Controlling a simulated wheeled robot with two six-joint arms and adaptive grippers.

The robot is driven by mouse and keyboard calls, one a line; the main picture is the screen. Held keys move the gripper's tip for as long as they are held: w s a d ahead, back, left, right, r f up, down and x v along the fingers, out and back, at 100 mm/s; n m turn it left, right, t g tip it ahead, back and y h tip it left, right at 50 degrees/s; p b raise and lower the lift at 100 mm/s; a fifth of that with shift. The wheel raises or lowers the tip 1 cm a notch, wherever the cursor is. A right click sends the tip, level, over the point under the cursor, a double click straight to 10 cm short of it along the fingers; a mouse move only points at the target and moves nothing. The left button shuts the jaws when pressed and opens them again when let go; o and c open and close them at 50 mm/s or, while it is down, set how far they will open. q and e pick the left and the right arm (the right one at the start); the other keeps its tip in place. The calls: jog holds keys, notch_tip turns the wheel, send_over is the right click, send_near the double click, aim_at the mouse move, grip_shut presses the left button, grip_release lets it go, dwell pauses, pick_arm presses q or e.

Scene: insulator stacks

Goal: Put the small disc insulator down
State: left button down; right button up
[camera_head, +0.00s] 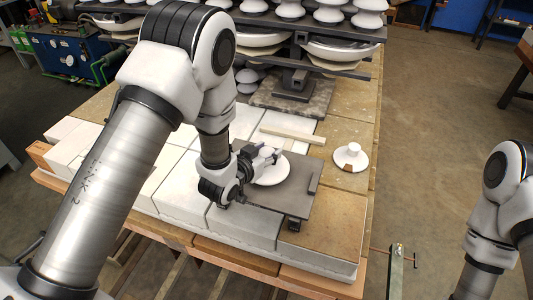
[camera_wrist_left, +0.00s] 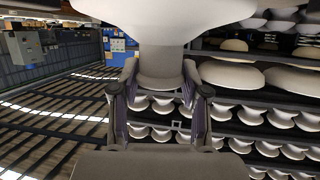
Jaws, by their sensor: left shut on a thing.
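My left gripper (camera_head: 262,157) is shut on a small white disc insulator (camera_head: 271,172). It holds the insulator over a dark grey plate (camera_head: 297,205) on the block-topped table. I cannot tell whether the disc touches the plate. In the left wrist view the insulator's pale cap sits between the two fingertips (camera_wrist_left: 160,76), and its wide disc (camera_wrist_left: 160,20) fills the top of the view. My right gripper is out of view; only part of that arm shows at the right edge.
A pale wooden strip (camera_head: 292,134) lies behind the plate. White blocks (camera_head: 245,222) cover the table's front and left. The tan surface right of the plate is mostly clear.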

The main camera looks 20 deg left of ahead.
pick_arm(q)
jog(key=shift+f, duration=0.8)
jog(key=shift+f, duration=0.1)
jog(key=c, duration=0.6)
grip_release()
